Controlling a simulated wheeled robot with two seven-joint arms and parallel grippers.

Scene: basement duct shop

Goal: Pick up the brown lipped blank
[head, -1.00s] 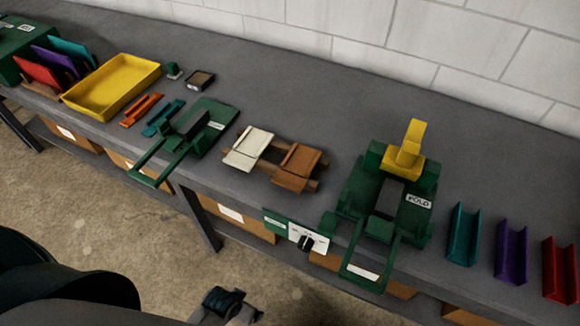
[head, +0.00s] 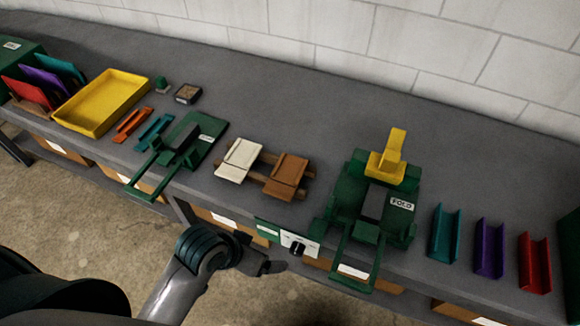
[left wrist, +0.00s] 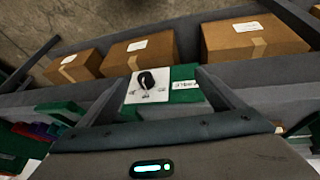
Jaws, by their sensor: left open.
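The brown lipped blank (head: 287,176) lies on the right part of a low wooden rack (head: 262,170) on the bench, in the head view. A cream lipped blank (head: 239,160) lies to its left on the same rack. My left gripper (head: 273,266) is in front of the bench edge, below and nearer than the brown blank, apart from it. In the left wrist view its two fingers stand apart with nothing held between them (left wrist: 158,88). The brown blank cannot be made out in that view. My right gripper is not in view.
A green fold machine (head: 374,205) with a yellow part on top stands right of the rack. Another green tool (head: 180,145) stands left. Cardboard boxes (left wrist: 140,52) sit under the bench. The bench behind the rack is clear.

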